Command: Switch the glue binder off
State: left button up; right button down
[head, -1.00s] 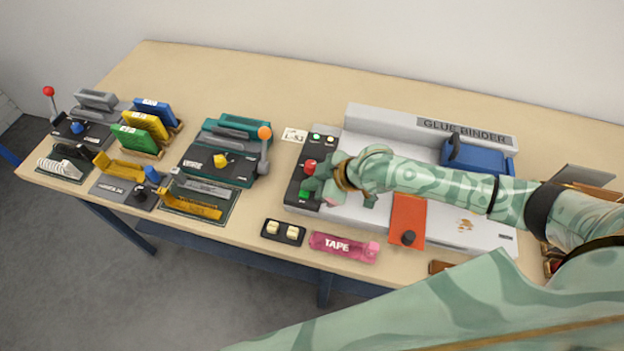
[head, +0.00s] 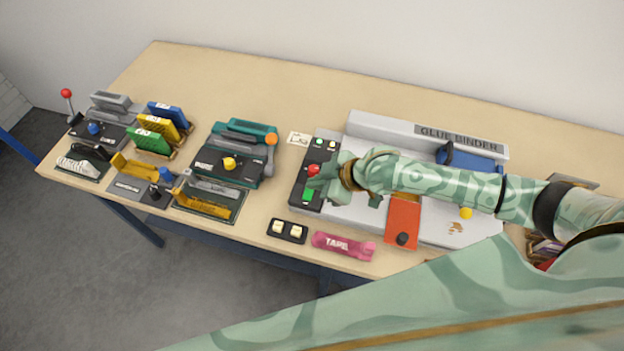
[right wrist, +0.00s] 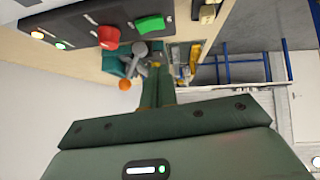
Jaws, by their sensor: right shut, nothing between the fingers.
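The glue binder (head: 425,125) is the wide grey machine on the right part of the table. Its dark control panel (head: 300,180) carries a red button (head: 313,169), a green switch (head: 308,195) and two small lamps, one green (head: 319,141) and one yellowish (head: 332,145). The right wrist view also shows the red button (right wrist: 108,37), green switch (right wrist: 150,24) and lamps that look lit. My right gripper (head: 318,183) is shut and empty, over the panel close to the red button and green switch. I cannot tell whether it touches either. My left gripper is out of view.
My right arm crosses above the binder bed. Teal (head: 240,145) and other machines stand left. Bare tabletop lies behind.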

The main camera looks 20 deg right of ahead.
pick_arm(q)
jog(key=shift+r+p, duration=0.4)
pick_arm(e)
jog(key=v, duration=0.8)
jog(key=shift+s+d+f, duration=0.15)
jog(key=shift+s, duration=0.05)
